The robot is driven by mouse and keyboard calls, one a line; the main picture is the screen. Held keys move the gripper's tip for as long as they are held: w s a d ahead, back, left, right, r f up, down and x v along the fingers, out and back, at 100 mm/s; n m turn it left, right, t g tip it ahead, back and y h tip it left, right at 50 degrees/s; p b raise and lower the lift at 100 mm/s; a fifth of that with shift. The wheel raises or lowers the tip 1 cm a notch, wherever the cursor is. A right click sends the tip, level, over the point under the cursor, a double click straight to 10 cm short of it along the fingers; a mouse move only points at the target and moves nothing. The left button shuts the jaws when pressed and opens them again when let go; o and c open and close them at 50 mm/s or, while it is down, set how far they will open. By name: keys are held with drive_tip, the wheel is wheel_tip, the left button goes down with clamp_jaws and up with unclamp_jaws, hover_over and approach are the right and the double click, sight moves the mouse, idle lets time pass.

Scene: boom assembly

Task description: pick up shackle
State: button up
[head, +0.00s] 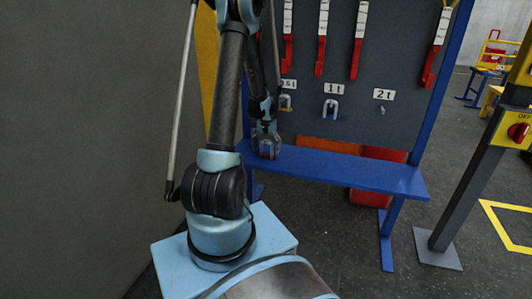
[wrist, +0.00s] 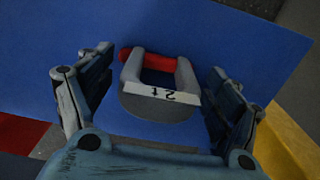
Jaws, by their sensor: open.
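A grey shackle (wrist: 132,68) with a red pin (wrist: 128,53) lies on the blue bench top (head: 350,172). It bears a white label reading 2 t (wrist: 146,91), upside down in the wrist view. My gripper (head: 267,150) is low over the left part of the bench in the head view. In the wrist view its fingers are open, one on each side of the shackle, with visible gaps. My gripper hides the shackle in the head view.
Behind the bench, a grey board (head: 405,55) holds hanging red tools, a 1 t shackle (head: 331,106) and another shackle (head: 285,102) at left. The 2 t place (head: 382,110) shows only a small peg. A red container (head: 370,195) stands below; a post (head: 470,185) stands at right.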

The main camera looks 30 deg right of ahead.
drive_tip(key=shift+c, duration=0.3)
drive_tip(key=c, duration=1.6)
drive_tip(key=shift+r, duration=4.95)
